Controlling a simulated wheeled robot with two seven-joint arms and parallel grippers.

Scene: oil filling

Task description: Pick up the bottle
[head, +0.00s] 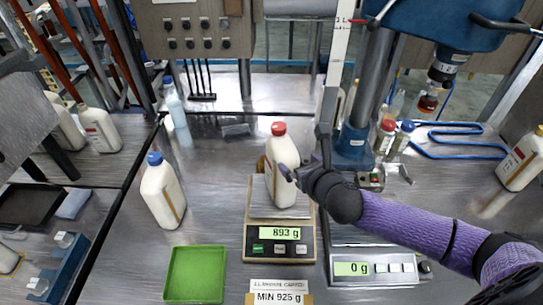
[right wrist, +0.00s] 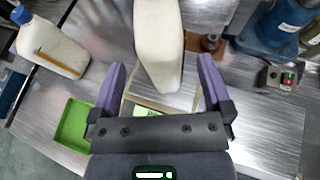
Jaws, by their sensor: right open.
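A white bottle with a red cap (head: 281,172) stands upright on the left scale (head: 280,246), whose display reads 893 g. My right gripper (head: 300,165) is beside the bottle's right side in the head view. In the right wrist view the bottle's white body (right wrist: 158,42) shows between and beyond the two open fingers of the right gripper (right wrist: 161,68), with gaps on both sides. Its cap is not visible there. My left gripper is not in view.
A white bottle with a blue cap (head: 162,191) stands left of the scale. A green tray (head: 195,275) lies in front of it. A second scale (head: 372,268) reading 0 g is at right. A blue press (head: 425,30) stands behind. A label reads MIN 925 g (head: 279,298).

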